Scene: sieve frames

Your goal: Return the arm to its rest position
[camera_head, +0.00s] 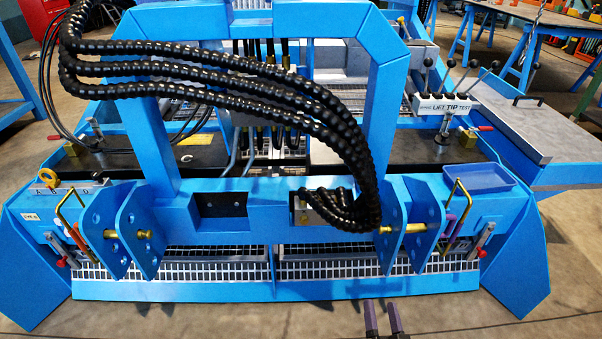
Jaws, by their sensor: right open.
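My right gripper (381,316) shows at the bottom edge of the head view, a little right of the middle. Only its two dark fingers are visible, apart from each other and with nothing between them. It is over the concrete floor, in front of the blue machine frame (330,290) and apart from it in the picture. The rest of my right arm is out of view. My left gripper is not in view.
The blue frame fills most of the view, with black hoses (215,75) looping over it and sieve grating (180,270) low at the front. A blue tray (475,174) and a lever box (447,104) are at right. Bare floor (560,300) shows at lower right.

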